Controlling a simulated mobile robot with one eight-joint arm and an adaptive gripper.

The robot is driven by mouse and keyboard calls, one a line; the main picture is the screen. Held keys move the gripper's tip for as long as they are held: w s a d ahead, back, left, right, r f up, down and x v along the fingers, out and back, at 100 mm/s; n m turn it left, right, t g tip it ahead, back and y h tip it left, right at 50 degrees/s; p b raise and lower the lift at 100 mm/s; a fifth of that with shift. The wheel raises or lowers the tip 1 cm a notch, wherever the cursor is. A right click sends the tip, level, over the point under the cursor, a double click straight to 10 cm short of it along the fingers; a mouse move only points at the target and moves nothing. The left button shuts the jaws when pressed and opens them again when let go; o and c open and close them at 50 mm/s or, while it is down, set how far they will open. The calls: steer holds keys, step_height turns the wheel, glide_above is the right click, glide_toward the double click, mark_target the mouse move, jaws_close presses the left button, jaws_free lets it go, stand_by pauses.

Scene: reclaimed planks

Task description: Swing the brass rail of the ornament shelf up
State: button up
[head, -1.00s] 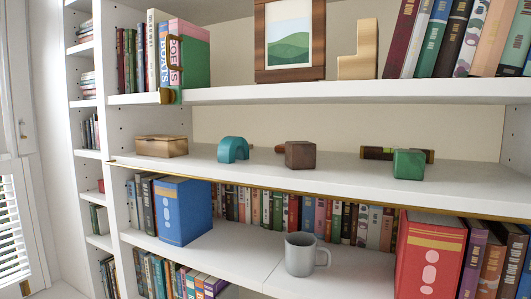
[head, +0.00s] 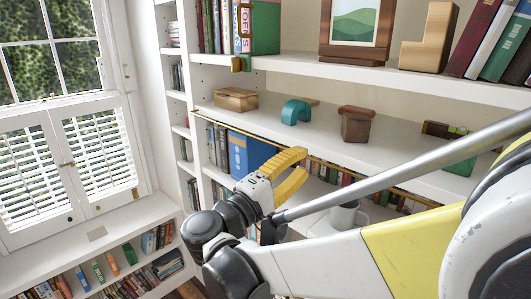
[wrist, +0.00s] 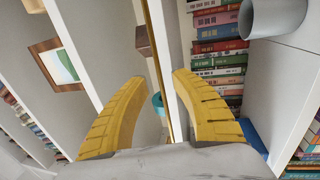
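The ornament shelf (head: 330,142) is the middle white shelf. Its thin brass rail (head: 232,129) runs low along the front edge, not standing above the shelf top. In the wrist view the rail (wrist: 155,50) is a narrow brass line beside the white shelf edge, lying between my finger directions. My gripper (head: 300,158) is in front of the shelf edge, its yellow fingers overlapping the rail in the head view. In the wrist view my gripper (wrist: 160,82) is open and empty, with fingers apart; whether either touches the rail I cannot tell.
On the shelf stand a wooden box (head: 236,99), a teal arch (head: 296,111), a dark wooden block (head: 355,125) and a green block (head: 460,168). Below are a blue binder (head: 247,155), books and a grey mug (head: 345,214). A shuttered window (head: 70,165) is at left.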

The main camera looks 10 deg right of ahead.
mark_target(307, 157)
steer(key=shift+x, duration=1.55)
jaws_close()
steer(key=shift+r+g+y+p, duration=0.3)
steer(key=shift+y+p, duration=0.1)
steer(key=shift+p, duration=0.5)
steer(key=shift+r+g+y+p, duration=0.45)
steer(key=shift+y+p, duration=0.15)
steer(key=shift+p, duration=0.65)
steer(key=y+p, duration=0.1)
steer(key=p, duration=0.1)
steer(key=r+g+y+p, duration=0.1)
steer(key=shift+w+d+p, duration=0.1)
steer(key=shift+d+p, duration=0.05)
steer(key=shift+p, duration=0.2)
steer(key=y+p, duration=0.1)
steer(key=g+p, duration=0.1)
steer(key=g+y+p, duration=0.1)
steer(key=shift+w+d+r+y, duration=0.2)
steer(key=shift+d+r+y, duration=0.05)
steer(key=shift+r+y, duration=0.05)
steer(key=shift+w+d+r+g+y+p, duration=0.1)
steer(key=shift+g+y+p, duration=0.35)
steer(key=shift+y+p, duration=0.05)
steer(key=shift+w+d+g+y+p, duration=0.1)
steer(key=shift+g+y+p, duration=0.3)
steer(key=shift+y+p, duration=0.1)
